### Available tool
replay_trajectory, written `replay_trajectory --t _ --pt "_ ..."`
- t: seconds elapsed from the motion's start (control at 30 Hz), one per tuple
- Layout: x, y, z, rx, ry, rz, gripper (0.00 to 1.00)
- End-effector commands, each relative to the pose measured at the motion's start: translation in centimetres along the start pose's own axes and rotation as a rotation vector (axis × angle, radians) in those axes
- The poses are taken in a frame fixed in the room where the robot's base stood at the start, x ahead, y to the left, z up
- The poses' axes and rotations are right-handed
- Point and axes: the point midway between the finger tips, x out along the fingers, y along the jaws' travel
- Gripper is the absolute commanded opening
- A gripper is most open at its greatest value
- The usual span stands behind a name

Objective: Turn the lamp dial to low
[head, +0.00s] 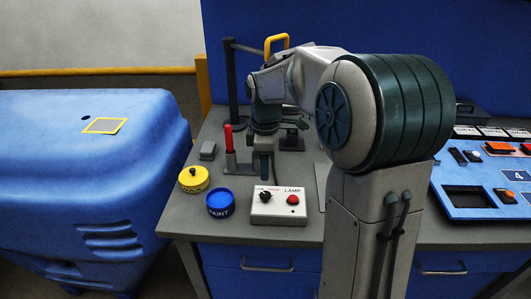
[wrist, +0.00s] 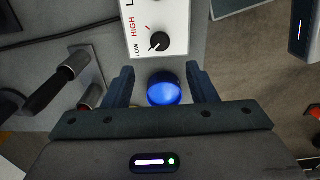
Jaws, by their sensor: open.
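The lamp box (head: 278,209) is a pale box on the bench with a red button (head: 293,200) and a black dial (head: 265,196). In the wrist view the dial (wrist: 159,41) lies beyond my fingertips, with LOW and a red HIGH printed beside it. A small pale mark shows on the dial's lower left, toward LOW; its exact setting is hard to tell. My gripper (wrist: 160,70) is open and empty, with no contact with the dial visible. In the head view my gripper (head: 263,175) points down just behind the box.
A blue paint tin (head: 220,204) stands left of the box and shows between my fingers in the wrist view (wrist: 164,89). A yellow tin (head: 194,179) and a red-handled lever (head: 229,140) are near. A blue control panel (head: 480,185) is at right.

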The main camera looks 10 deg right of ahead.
Motion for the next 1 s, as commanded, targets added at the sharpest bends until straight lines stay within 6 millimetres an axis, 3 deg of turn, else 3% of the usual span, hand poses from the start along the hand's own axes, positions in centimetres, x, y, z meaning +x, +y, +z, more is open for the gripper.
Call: replay_trajectory --t 0.1,0.23,0.7,0.87,1.0 --pt "-2.0 0.0 0.0 0.000 0.000 0.003 0.52" --pt "-3.2 0.0 0.0 0.000 0.000 0.001 0.52" --pt "-3.8 -0.4 0.0 0.014 -0.002 0.004 0.52" --pt "-4.3 -3.0 0.6 0.156 -0.009 0.040 0.52" --pt "-4.6 -7.2 1.7 0.390 0.002 0.093 0.52"
